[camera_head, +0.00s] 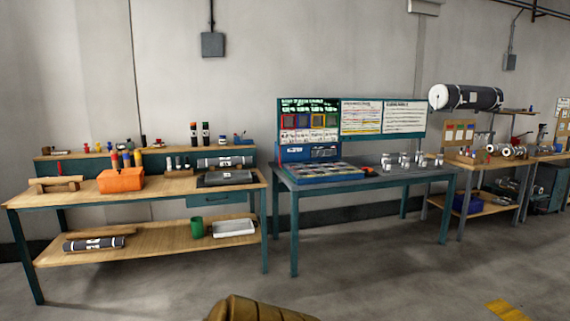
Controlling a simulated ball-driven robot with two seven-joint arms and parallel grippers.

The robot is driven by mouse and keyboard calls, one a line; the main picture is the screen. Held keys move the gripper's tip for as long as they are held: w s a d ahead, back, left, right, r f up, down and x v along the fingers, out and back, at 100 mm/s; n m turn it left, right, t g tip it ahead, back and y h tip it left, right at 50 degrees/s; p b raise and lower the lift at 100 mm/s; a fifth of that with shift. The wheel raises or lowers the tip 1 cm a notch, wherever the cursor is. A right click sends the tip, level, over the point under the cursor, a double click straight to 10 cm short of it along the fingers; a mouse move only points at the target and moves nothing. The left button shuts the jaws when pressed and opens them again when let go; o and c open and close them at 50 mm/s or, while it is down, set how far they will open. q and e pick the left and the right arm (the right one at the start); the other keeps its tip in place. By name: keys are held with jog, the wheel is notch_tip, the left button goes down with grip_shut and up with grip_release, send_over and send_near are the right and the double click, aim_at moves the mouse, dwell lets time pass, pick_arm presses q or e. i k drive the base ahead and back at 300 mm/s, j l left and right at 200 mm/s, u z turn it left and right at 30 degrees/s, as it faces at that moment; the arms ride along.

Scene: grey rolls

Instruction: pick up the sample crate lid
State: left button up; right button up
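A shallow blue-grey compartmented crate (322,173) sits on the left part of the teal middle table (390,181). It looks like the sample crate, but the distance is too great to make out a separate lid for certain. A dark flat case (224,179) lies on the right end of the left workbench (150,190); I cannot tell whether it is a lid. Neither of my grippers is in view.
An orange toolbox (120,181) stands on the left workbench. Several small metal cans (404,161) stand right of the crate. A board (383,117) rises behind the table. Another bench (488,159) stands at right. The grey floor (390,270) in front is mostly open.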

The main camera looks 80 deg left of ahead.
aim_at(134, 170)
jog(key=u, duration=3.95)
jog(key=i, duration=2.35)
jog(key=i+j, duration=0.15)
jog(key=i, duration=2.2)
jog(key=l+z, duration=0.05)
jog(key=l, duration=0.05)
